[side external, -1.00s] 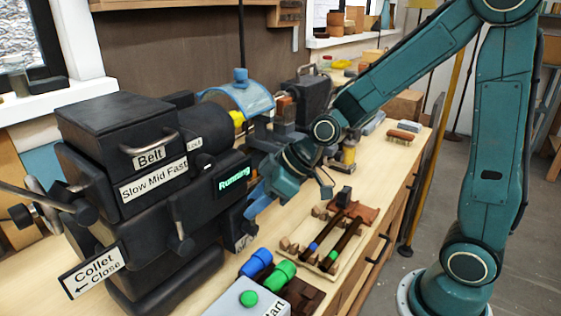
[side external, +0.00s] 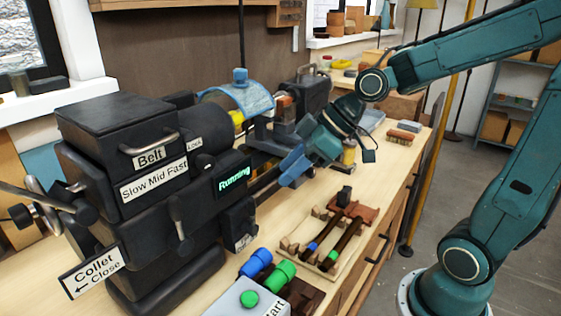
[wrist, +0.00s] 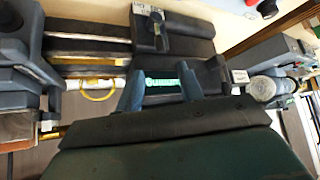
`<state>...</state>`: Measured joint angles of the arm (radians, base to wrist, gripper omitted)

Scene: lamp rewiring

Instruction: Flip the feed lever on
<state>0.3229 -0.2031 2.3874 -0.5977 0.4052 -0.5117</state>
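The lathe's dark headstock (side external: 150,190) stands on the bench with a lit green "Running" display (side external: 233,179). Below and right of the display is a small dark box (side external: 239,222) with a white label too small to read fully. In the wrist view this box (wrist: 172,32) shows at the top with a small dark knob or lever on it; I cannot tell its position. My gripper (side external: 287,172) is above and to the right of the box, clear of it. In the wrist view its two blue-grey fingers (wrist: 162,95) are apart, with the display showing between them and nothing held.
A grey start box (side external: 246,299) with a green button is at the front. A wooden rack (side external: 325,238) holding tools lies to its right. A blue cover (side external: 238,97) and the lathe's ways lie behind my gripper.

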